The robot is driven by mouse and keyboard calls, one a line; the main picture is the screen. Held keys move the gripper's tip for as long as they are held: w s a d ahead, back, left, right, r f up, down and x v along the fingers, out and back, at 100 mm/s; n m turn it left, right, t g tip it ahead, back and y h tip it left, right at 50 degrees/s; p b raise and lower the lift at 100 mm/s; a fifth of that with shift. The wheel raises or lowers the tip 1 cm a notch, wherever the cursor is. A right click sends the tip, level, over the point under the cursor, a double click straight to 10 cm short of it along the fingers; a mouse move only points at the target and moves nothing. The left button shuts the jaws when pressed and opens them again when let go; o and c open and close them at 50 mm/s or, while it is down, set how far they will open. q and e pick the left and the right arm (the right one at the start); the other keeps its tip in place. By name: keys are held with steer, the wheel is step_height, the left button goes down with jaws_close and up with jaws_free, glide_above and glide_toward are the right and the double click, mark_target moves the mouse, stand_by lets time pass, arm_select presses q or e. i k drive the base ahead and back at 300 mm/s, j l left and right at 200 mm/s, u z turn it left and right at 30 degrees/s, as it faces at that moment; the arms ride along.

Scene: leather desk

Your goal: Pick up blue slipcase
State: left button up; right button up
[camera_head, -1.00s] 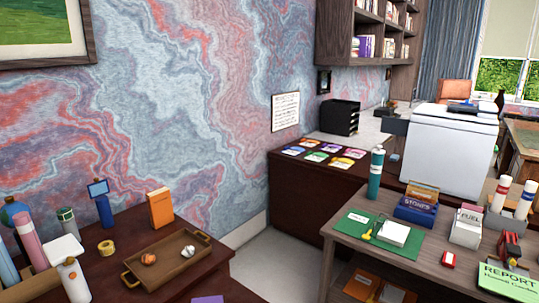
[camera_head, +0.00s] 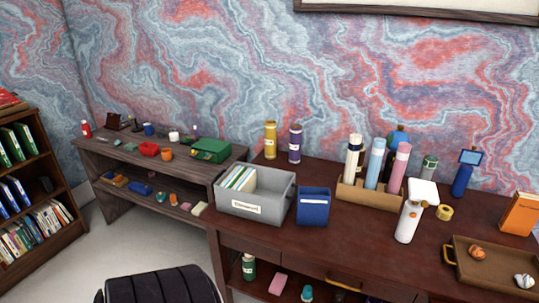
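The blue slipcase (camera_head: 313,207) stands upright near the front edge of the dark wooden desk (camera_head: 345,234). It is a small open-topped blue box with a pale label on its front. It is just right of a grey bin, with a narrow gap or near contact that I cannot make out. Neither of my grippers shows in the head view.
The grey bin (camera_head: 254,207) holds files. A black padded chair (camera_head: 160,287) stands in front at lower left.

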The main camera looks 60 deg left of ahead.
mark_target(312, 207)
steer(key=u, duration=1.55)
